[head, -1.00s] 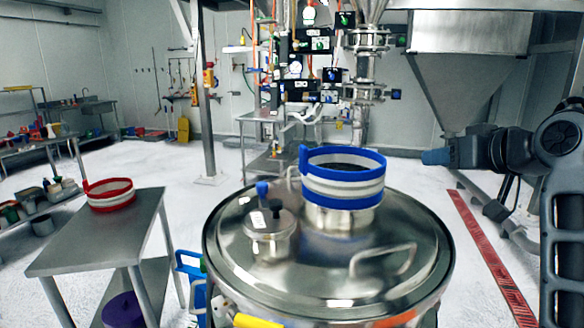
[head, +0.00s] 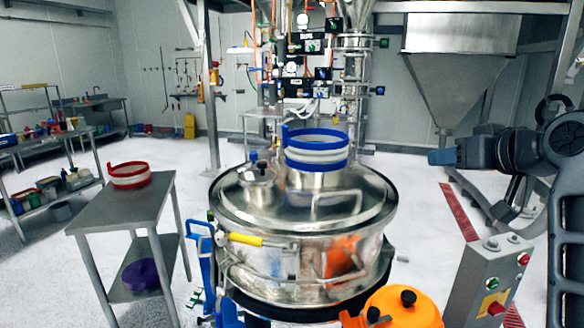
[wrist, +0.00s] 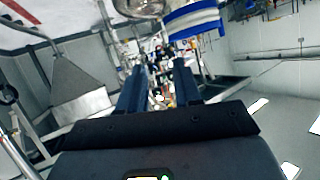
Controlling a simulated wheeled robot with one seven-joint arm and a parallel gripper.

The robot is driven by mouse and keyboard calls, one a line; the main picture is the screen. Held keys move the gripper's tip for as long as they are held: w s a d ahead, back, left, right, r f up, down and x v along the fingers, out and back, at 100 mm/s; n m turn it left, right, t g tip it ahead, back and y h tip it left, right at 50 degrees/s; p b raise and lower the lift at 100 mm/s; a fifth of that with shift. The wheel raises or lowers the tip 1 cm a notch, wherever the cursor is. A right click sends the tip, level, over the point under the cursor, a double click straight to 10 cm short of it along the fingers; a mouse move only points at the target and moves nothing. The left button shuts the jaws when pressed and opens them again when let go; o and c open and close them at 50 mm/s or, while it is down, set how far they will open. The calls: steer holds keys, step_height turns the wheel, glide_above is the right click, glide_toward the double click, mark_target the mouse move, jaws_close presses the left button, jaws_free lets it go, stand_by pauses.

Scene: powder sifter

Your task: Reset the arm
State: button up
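My arm is at the right edge of the head view, with my gripper (head: 442,157) pointing left, held in the air right of the round steel sifter (head: 240,205). In the wrist view my gripper (wrist: 158,82) has two dark blue fingers set apart, with nothing held between them. A blue-and-white ring (head: 316,158) sits around the sifter's top opening. A blue-and-white ring also shows, tilted, at the top of the wrist view (wrist: 194,22).
A small steel table (head: 115,205) at left holds a red-and-white ring (head: 130,175), with a purple object (head: 141,275) on its lower shelf. A control box (head: 488,282) and an orange motor (head: 402,310) stand at front right. A steel hopper (head: 452,85) is behind.

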steer(key=s+a+f+m+h, duration=0.1)
steer(key=s+a+f, duration=0.1)
steer(key=s+f, duration=0.75)
steer(key=s+a+f+m+h, duration=0.15)
steer(key=s+f, duration=0.35)
steer(key=f, duration=1)
steer(key=s+a+f+t+h+b, duration=0.1)
steer(key=s+f, duration=0.2)
steer(key=s, duration=1)
steer(key=s+a+f+h, duration=0.1)
steer(key=s+f, duration=0.3)
steer(key=s, duration=0.8)
steer(key=s+r, duration=0.3)
steer(key=s, duration=0.4)
steer(key=s+a+r+n, duration=0.1)
steer(key=s+r, duration=0.2)
steer(key=s, duration=0.4)
steer(key=shift+a+r+t+y, duration=0.15)
steer(key=shift+a+t+y, duration=0.15)
steer(key=shift+y, duration=0.15)
steer(key=shift+s, duration=0.1)
